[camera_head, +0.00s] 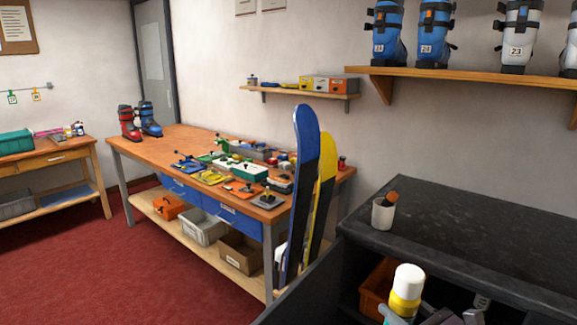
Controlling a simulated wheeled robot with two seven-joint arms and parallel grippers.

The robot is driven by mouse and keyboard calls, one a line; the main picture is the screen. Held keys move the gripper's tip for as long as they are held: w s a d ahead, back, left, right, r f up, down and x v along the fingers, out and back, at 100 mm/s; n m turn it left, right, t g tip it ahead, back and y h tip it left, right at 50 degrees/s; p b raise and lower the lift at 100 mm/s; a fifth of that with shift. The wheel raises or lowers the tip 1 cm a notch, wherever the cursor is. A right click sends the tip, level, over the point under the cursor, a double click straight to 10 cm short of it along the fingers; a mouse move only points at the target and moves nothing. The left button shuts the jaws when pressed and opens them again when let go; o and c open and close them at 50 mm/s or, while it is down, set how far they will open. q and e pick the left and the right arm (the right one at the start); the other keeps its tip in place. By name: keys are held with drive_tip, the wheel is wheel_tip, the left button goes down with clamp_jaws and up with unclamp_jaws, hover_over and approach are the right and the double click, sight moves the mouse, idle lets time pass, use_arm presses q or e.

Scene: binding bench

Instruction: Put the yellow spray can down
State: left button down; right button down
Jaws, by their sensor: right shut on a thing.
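The yellow spray can (404,303) has a white cap and stands out at the bottom right, in front of the dark counter. It looks close to upright, leaning slightly. My right gripper (428,317) is shut on it at the bottom edge of the view; only part of its grey fingers shows. The can's lower part is hidden by the gripper and cut off by the frame. My left gripper is not in view.
The dark counter (465,240) has a broad bare top with a grey cup (383,214) near its left edge. An orange bin (375,288) sits on the shelf below. Two skis (302,190) lean against the wooden bench (165,141), crowded with bindings and tools.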

drive_tip(key=s+a, duration=0.4)
drive_tip(key=s, duration=0.8)
drive_tip(key=shift+s+a+p, duration=0.15)
drive_tip(key=shift+s+p, duration=0.1)
drive_tip(key=shift+p, duration=0.2)
drive_tip(key=shift+w+h, duration=0.1)
drive_tip(key=shift+h, duration=0.2)
